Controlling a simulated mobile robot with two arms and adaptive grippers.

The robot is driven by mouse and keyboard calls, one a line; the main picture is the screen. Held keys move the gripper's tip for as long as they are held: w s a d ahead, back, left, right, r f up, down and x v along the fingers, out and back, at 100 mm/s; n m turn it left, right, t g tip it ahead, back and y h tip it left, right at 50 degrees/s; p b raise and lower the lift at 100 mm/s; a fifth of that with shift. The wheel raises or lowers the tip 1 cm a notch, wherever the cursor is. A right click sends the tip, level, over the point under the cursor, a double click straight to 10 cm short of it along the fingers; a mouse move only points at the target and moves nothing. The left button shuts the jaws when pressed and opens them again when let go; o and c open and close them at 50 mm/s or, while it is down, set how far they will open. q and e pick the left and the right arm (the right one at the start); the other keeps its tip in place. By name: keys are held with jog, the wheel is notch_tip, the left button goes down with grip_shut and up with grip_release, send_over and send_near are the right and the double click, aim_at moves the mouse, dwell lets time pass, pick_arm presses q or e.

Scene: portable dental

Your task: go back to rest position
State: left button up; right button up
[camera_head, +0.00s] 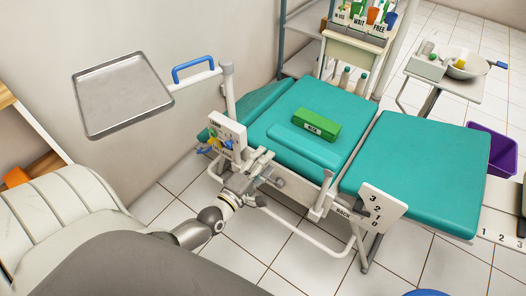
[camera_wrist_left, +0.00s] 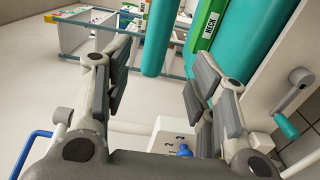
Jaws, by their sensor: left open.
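My left gripper (camera_head: 258,167) is in front of the near long side of the teal dental chair (camera_head: 415,160), close to a white panel (camera_head: 228,135) with coloured hooks or knobs. In the left wrist view, the two grey fingers of this gripper (camera_wrist_left: 158,82) stand wide apart with nothing between them. A green box (camera_head: 316,124) labelled NECK lies on a teal pad on the chair; it also shows in the left wrist view (camera_wrist_left: 207,35), beyond the right finger. My right gripper is in neither view.
A metal tray (camera_head: 122,92) on a white arm with a blue handle (camera_head: 193,68) is at upper left. A numbered white panel (camera_head: 372,204) hangs at the chair's near side. A side table (camera_head: 444,78) with a basin and a purple bin (camera_head: 493,149) stand right. Tiled floor is open in front.

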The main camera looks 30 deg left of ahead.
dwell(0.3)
pick_arm(q)
jog(key=s+d+f+m+g+p, duration=0.1)
jog(key=s+f+m+g, duration=0.5)
jog(key=f, duration=0.8)
jog(key=s+d+f+m+g+p, duration=0.1)
jog(key=s+f+m+g+p, duration=0.3)
jog(key=s+f, duration=0.75)
jog(key=s+d+f+m+g, duration=0.1)
jog(key=s+f+m+g, duration=0.2)
jog(key=s, duration=0.8)
jog(key=s+d+f+m+g, duration=0.2)
jog(key=s+f+m+g, duration=0.2)
jog(key=s+f+m, duration=0.3)
jog(key=s+f, duration=0.3)
jog(key=shift+s+d+f+y+b, duration=0.15)
jog(key=shift+s+f+y+b, duration=0.15)
jog(key=shift+s+f+b, duration=0.1)
jog(key=shift+w, duration=0.1)
